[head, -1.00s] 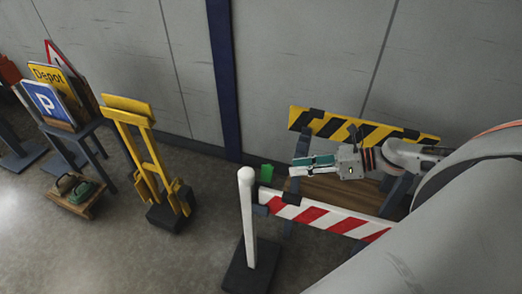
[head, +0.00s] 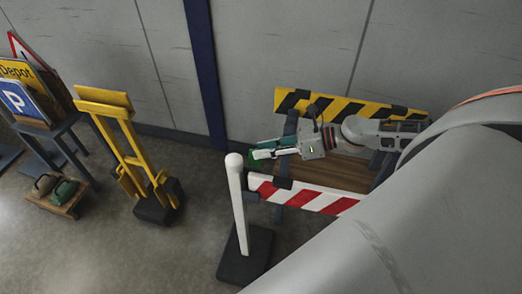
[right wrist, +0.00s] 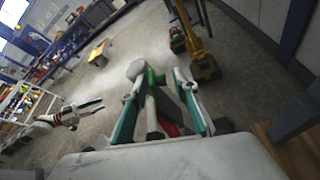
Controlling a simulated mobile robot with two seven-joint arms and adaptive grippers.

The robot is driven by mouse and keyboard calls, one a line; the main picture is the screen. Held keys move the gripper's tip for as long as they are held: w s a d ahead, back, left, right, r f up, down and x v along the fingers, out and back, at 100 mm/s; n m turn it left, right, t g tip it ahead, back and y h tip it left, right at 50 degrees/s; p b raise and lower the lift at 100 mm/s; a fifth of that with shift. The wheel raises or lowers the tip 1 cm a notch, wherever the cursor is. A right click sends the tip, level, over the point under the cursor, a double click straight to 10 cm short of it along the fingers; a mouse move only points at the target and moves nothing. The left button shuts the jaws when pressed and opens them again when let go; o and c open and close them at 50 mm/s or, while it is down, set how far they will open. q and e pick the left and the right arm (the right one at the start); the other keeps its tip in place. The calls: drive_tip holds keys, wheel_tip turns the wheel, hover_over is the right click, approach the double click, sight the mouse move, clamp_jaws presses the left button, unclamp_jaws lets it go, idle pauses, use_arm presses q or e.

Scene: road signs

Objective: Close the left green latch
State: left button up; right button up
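The green latch (head: 254,157) is at the left end of the red-and-white barrier board (head: 310,199), beside the white post (head: 236,195). My right gripper's fingers partly hide it in the head view. In the right wrist view the latch (right wrist: 156,78) stands between the spread fingers of my right gripper (right wrist: 160,92), with no clear contact. In the head view the right gripper (head: 262,150) is open above the board's left end. My left gripper (right wrist: 102,105) shows only in the right wrist view, far from the latch, with its fingers apart.
A yellow-and-black board (head: 345,107) stands behind the wooden shelf (head: 335,172). Signs on a stand (head: 30,95) are at far left. Bare floor lies between hand truck and post.

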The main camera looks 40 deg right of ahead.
drive_tip(key=shift+w+a+f, duration=0.15)
drive_tip(key=shift+w+a, duration=0.25)
drive_tip(key=shift+a, duration=0.05)
drive_tip(key=shift+c, duration=0.3)
